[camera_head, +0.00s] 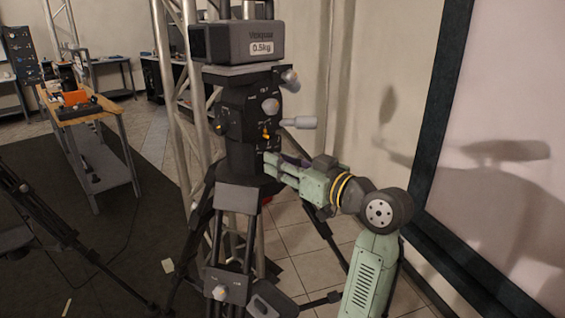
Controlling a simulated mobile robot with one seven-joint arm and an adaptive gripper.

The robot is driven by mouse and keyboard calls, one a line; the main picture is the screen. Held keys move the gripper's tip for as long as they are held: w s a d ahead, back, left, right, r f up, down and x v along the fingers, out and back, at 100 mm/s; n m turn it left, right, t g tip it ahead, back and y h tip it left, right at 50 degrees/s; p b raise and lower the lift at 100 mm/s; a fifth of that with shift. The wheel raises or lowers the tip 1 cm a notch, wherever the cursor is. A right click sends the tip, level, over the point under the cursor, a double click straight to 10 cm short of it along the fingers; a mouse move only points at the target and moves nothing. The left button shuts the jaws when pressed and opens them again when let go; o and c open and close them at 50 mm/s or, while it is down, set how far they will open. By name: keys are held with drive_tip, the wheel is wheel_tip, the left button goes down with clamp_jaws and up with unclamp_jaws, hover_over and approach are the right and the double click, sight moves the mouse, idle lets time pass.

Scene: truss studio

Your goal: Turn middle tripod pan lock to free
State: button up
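The tripod (238,197) in the middle of the head view stands upright, with black legs and a dark head. The head's right side carries a round grey knob (270,105), a small orange pointer (266,132) below it, a pale handle (300,122) sticking out right, and another knob (290,76) higher up. The markings are too small to read, so I cannot tell which one is the pan lock. My gripper (270,166) is at the right side of the head, below the orange pointer. Its fingertips are close to the dark housing; contact and finger opening are unclear.
A silver truss (173,62) stands close behind. Another tripod (48,218) is at left. A wooden workbench (88,112) is farther back. A dark-framed panel (433,110) stands right.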

clamp_jaws()
drive_tip(key=shift+f+b, duration=0.1)
drive_tip(key=shift+b, duration=0.35)
drive_tip(key=shift+s+a+f+n+b, duration=0.1)
drive_tip(key=shift+n+b, duration=4.05)
drive_tip(key=shift+n, duration=0.35)
drive_tip(key=shift+s+n+b, duration=0.1)
drive_tip(key=shift+n+b, duration=4.05)
drive_tip(key=shift+n, duration=0.35)
